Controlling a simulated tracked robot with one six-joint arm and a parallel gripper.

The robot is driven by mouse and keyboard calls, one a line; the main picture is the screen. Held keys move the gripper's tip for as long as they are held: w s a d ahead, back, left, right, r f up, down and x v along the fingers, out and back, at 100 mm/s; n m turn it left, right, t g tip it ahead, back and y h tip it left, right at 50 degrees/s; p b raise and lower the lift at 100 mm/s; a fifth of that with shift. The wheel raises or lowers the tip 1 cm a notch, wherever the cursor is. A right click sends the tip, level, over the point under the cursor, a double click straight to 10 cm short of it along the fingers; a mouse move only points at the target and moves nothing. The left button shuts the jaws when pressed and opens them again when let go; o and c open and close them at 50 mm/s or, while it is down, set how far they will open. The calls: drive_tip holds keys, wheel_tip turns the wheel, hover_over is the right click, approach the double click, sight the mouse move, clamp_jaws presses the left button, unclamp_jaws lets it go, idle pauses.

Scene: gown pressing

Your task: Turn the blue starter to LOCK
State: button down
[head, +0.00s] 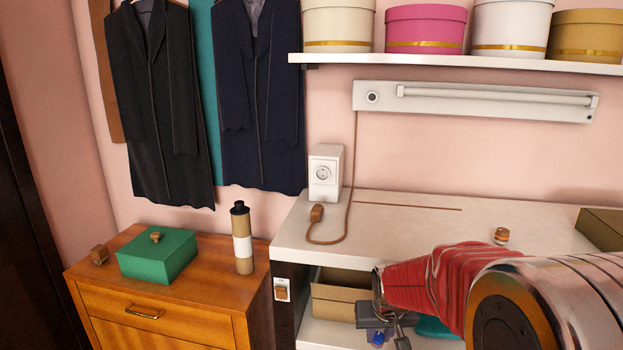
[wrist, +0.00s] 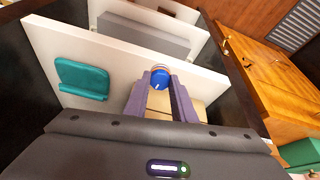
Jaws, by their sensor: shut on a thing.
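The blue starter (wrist: 160,76) is a small round blue piece with a small pale mark on its face. It sits between the fingertips of my gripper (wrist: 161,85), which is shut on it, in the wrist view. In the head view my gripper (head: 388,335) reaches down in front of the open shelf space under the white counter, with a bit of the blue starter (head: 377,339) showing by it. The starter's seat and any LOCK marking are hidden or too small to read.
A tan box (head: 338,299) stands on the shelf under the white counter (head: 400,230). A teal folded thing (wrist: 82,79) lies near my gripper. A wooden cabinet (head: 170,300) with a green box (head: 157,255) and a bottle (head: 242,240) stands left.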

drive_tip(key=shift+s+a+f, duration=0.1)
drive_tip(key=shift+a+f, duration=0.05)
drive_tip(key=shift+f, duration=0.5)
drive_tip(key=shift+s+a+f, duration=0.1)
drive_tip(key=shift+f, duration=0.5)
drive_tip(key=shift+a, duration=0.1)
